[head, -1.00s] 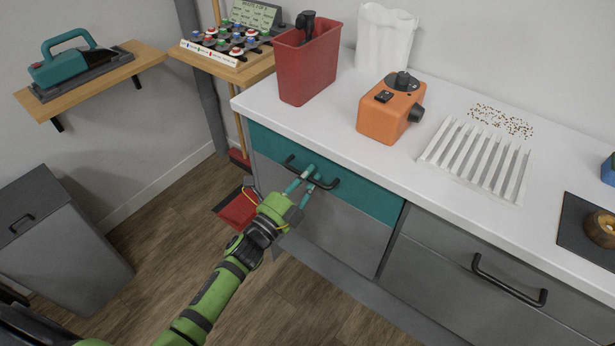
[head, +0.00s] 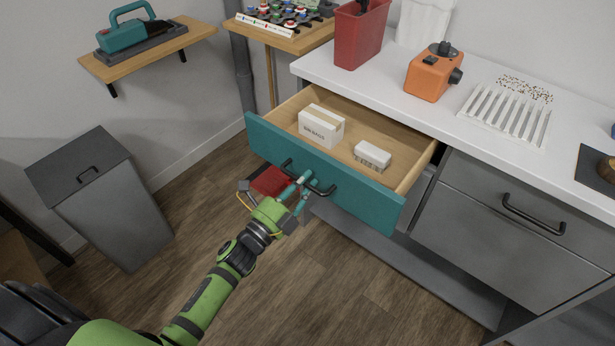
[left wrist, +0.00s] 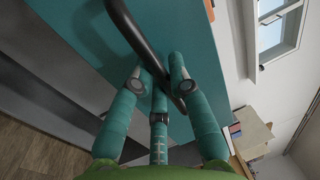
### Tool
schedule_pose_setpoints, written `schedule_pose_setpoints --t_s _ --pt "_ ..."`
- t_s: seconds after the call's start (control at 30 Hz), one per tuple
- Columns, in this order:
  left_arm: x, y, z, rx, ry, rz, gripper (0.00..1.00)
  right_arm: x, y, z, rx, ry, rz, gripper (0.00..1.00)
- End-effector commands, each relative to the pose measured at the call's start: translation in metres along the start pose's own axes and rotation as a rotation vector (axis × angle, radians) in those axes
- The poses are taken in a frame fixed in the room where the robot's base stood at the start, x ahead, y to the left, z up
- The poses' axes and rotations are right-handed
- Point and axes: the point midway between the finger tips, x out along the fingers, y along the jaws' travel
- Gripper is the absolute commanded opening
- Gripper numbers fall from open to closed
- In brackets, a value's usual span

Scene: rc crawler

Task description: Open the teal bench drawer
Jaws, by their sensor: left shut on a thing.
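The teal bench drawer (head: 350,186) is pulled well out from under the white counter in the head view. Its wooden inside shows a white lettered box (head: 321,125) and a smaller white pack (head: 372,155). A black bar handle (head: 322,190) is on its teal front. My left gripper (head: 301,184) is shut on the handle near its middle. In the left wrist view the teal fingers (left wrist: 160,85) close around the black handle (left wrist: 137,35), with the teal front behind. My right gripper is not in view.
The white counter (head: 390,97) holds a red bin (head: 358,35), an orange device (head: 433,75) and a white slatted rack (head: 505,117). A grey drawer (head: 500,205) sits to the right. A grey bin (head: 110,205) stands at left.

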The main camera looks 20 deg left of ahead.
Motion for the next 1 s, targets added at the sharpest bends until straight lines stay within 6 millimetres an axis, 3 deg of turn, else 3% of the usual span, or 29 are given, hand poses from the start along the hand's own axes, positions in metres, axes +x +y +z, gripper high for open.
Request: schedule_pose_setpoints --t_s 0.27,0.7,0.73,0.77,1.0 --pt "-0.017 -0.005 0.000 0.000 0.000 -0.002 0.00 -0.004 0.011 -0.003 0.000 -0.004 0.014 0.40" --pt "-0.019 -0.005 0.000 0.000 0.000 -0.003 0.00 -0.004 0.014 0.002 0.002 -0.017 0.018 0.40" --pt "-0.019 -0.005 0.000 0.000 0.000 -0.003 0.30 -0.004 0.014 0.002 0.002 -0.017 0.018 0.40" --pt "-0.019 -0.005 0.000 0.000 0.000 -0.003 0.42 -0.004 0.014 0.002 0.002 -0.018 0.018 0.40" --pt "-0.019 -0.005 0.000 0.000 0.000 -0.003 0.44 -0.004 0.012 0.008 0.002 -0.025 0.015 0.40"
